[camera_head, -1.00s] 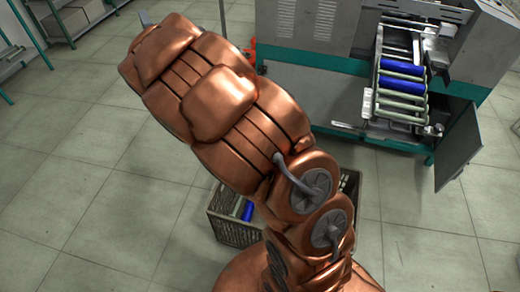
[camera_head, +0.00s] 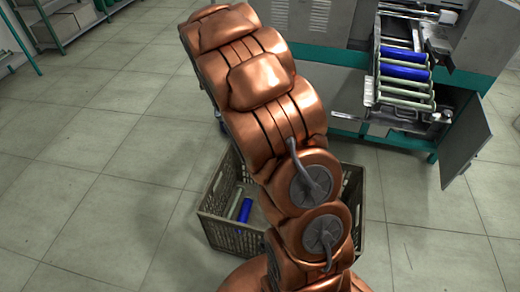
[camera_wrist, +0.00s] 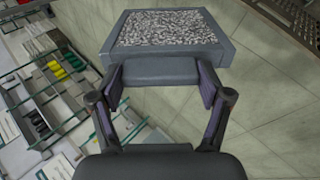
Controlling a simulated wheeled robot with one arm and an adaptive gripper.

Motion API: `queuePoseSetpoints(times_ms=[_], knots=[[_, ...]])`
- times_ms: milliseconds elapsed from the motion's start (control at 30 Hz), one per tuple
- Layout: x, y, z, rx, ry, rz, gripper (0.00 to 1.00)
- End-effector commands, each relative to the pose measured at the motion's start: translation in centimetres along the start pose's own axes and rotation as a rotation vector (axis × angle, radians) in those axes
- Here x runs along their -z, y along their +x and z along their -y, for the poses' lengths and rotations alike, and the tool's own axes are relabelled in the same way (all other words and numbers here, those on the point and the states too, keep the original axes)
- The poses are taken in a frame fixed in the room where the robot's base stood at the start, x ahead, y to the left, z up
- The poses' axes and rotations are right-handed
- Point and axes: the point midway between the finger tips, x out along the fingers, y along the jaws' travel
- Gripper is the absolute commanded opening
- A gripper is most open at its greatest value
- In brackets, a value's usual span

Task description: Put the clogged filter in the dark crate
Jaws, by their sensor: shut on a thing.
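The clogged filter (camera_wrist: 168,30), a grey frame around speckled grey mesh, fills the top middle of the wrist view. My gripper (camera_wrist: 160,82) is shut on its near, block-like edge, one finger at each side. In the head view my copper arm hides both gripper and filter. The dark crate (camera_head: 225,232) stands on the floor, partly behind my arm. A blue roller (camera_head: 246,210) and a pale green roller (camera_head: 235,204) lie in its left part. A perforated dark edge (camera_wrist: 298,18), perhaps the crate's, shows at top right of the wrist view.
A grey and green machine (camera_head: 325,75) with a rack of blue and pale rollers (camera_head: 403,73) stands at the back right, its cabinet door (camera_head: 465,140) open. Shelving (camera_head: 62,25) is at the far left. The tiled floor on the left is clear.

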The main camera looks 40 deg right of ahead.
Motion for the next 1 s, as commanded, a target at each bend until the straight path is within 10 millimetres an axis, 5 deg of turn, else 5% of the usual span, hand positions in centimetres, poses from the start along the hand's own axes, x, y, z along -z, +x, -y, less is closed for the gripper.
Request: queuePoseSetpoints(times_ms=[500,800,1000], knots=[[-9.3,5.0,11.1,0.446,0.192,0.078,0.39],[-13.7,4.9,17.2,0.639,0.286,0.094,0.39],[-14.6,4.5,18.6,0.681,0.309,0.096,0.39]])
